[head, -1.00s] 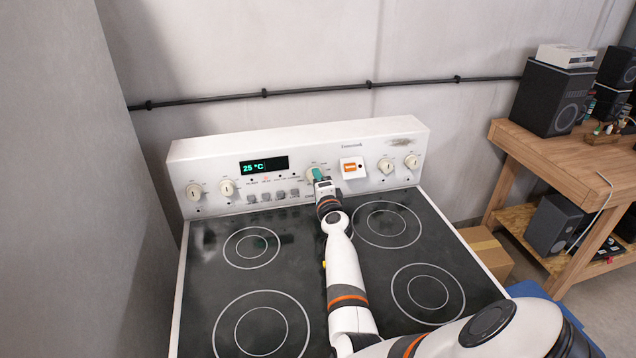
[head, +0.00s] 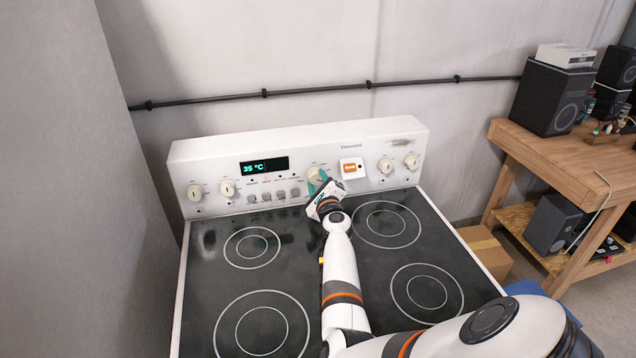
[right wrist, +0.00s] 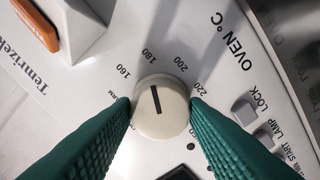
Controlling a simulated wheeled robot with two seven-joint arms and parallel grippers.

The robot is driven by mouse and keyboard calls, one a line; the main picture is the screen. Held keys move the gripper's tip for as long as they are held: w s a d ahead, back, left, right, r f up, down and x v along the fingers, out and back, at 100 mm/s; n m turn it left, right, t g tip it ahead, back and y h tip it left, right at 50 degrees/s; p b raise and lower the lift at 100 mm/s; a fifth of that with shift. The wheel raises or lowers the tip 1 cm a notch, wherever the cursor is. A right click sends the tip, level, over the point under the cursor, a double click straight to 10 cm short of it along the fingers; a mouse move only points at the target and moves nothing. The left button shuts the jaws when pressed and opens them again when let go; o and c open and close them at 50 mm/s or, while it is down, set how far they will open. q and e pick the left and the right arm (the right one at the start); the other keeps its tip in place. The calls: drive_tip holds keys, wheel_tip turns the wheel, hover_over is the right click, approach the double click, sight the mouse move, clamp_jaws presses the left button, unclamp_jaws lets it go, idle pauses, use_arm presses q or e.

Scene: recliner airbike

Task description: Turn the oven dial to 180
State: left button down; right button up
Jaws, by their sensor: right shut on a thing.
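The oven dial (right wrist: 172,123) is a cream round knob with a black line mark. In the right wrist view the mark points up toward the printed 180, between 160 and 200. My right gripper (head: 317,184) has its green fingers closed on the dial's two sides, and it is rolled at a slant in the head view. The dial (head: 316,173) is partly hidden there by the gripper. The oven display (head: 264,166) reads 35 °C in green. My left gripper is out of view.
The stove's white control panel (head: 225,148) carries other knobs, grey buttons and an orange switch (head: 350,168) just right of the dial. My right arm reaches over the black cooktop (head: 258,285). A wooden table (head: 550,165) with speakers stands at the right.

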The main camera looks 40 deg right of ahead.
drive_tip(key=shift+m, duration=0.3)
drive_tip(key=o, duration=1)
drive_tip(key=shift+s+a, duration=0.2)
drive_tip(key=shift+s, duration=0.1)
drive_tip(key=p+v, duration=0.3)
drive_tip(key=v, duration=0.8)
drive_tip(key=shift+s+p, duration=0.2)
drive_tip(key=shift+p, duration=0.1)
drive_tip(key=shift+r, duration=0.1)
